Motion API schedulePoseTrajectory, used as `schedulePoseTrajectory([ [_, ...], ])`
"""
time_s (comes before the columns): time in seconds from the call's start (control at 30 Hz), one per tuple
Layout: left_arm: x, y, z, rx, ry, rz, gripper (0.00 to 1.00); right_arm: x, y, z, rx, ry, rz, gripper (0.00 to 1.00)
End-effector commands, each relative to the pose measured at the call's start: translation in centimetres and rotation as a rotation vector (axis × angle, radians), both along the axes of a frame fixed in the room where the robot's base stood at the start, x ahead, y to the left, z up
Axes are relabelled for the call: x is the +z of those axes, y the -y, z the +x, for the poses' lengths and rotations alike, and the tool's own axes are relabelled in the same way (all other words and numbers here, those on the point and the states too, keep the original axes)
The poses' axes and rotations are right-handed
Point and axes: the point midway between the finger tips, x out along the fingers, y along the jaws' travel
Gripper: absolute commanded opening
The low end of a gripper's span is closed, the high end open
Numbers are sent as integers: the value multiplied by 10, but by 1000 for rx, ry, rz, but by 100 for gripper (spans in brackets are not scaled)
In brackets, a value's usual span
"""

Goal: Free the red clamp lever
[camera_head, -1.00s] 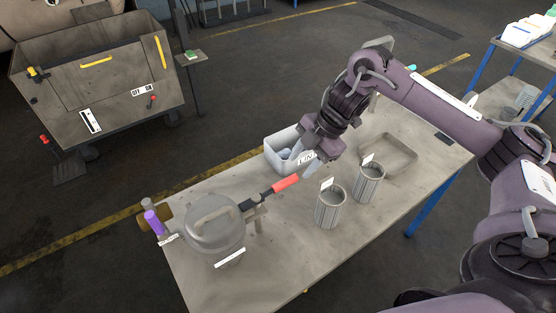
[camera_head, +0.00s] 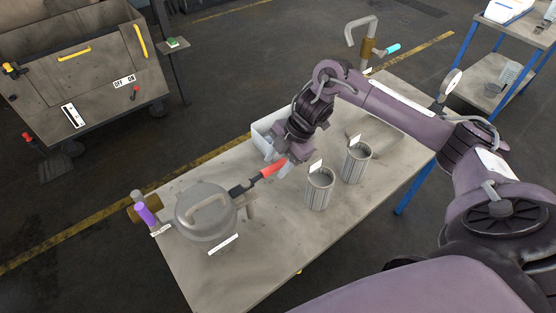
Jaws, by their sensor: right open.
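The red clamp lever (camera_head: 271,170) sticks out to the upper right from a dark bracket on the side of a round grey lidded vessel (camera_head: 203,216). The vessel stands at the near left of the table, its lid down with a handle on top. My right gripper (camera_head: 284,168) is open at the free outer end of the lever. Its fingers overlap the lever tip in the view, and I cannot tell whether they touch it. My left gripper is not in view.
Two ribbed grey canisters (camera_head: 319,190) (camera_head: 354,163) with white tags stand right of the lever. A white bin (camera_head: 262,135) is partly hidden behind my right gripper. A purple-handled valve (camera_head: 145,214) is left of the vessel. The table's (camera_head: 265,265) front area is clear.

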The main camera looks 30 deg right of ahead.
Motion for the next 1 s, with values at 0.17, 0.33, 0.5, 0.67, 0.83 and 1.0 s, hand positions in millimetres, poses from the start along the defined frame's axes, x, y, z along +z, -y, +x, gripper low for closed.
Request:
schedulePoseTrajectory([
  [0.17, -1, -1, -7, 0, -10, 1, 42, 0, 0, 0, 0, 0, 0, 24],
  [0.33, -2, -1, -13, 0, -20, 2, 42, 0, 0, 0, 0, 0, 0, 2],
  [0.5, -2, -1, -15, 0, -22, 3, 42, 0, 0, 0, 0, 1, 0, 0],
  [0.67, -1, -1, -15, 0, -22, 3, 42, 1, 1, 0, -7, 1, -1, 0],
  [0.83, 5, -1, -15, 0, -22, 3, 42, 2, 3, -3, -48, -1, -1, 0],
  [1.0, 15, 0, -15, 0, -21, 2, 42, 3, 8, -8, -138, -3, -1, 0],
])
